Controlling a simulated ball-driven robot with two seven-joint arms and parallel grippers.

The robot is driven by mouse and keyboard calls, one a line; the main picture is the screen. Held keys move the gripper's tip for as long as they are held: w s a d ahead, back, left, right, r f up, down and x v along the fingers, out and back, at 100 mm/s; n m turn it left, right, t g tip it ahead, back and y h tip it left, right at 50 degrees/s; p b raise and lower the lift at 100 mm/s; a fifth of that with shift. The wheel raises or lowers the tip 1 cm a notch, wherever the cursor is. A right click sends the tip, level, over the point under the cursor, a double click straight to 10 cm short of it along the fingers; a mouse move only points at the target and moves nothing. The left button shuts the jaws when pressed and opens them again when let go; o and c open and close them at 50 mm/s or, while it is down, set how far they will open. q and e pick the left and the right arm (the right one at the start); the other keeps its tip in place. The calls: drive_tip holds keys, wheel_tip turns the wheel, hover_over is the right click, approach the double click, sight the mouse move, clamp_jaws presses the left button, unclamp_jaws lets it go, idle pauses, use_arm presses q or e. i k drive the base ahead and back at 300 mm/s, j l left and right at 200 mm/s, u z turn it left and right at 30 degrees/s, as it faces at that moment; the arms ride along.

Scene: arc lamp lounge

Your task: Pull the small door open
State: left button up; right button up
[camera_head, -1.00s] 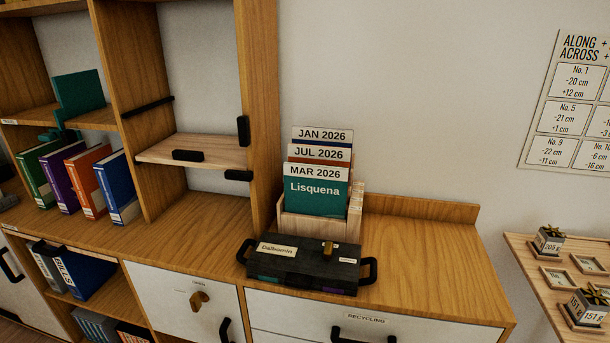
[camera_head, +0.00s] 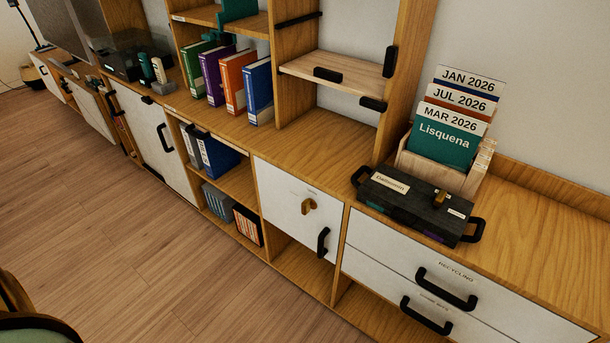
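A small white door (camera_head: 285,205) is in the middle of the wooden cabinet's front and looks shut. A brown wooden turn-latch (camera_head: 309,206) is on its upper part, under a small label too small to read. A black handle (camera_head: 323,242) is at its lower right edge. Neither of my grippers is in view.
White drawers (camera_head: 380,241) with black handles are right of the door. A black lidded box (camera_head: 416,206) and a card holder (camera_head: 437,172) stand above them. Open shelves with binders (camera_head: 216,157) are left. The wooden floor (camera_head: 150,250) in front is clear. A green-seated chair (camera_head: 40,330) shows lower left.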

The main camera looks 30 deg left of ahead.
sight(281, 193)
drive_tip(key=u, duration=0.95)
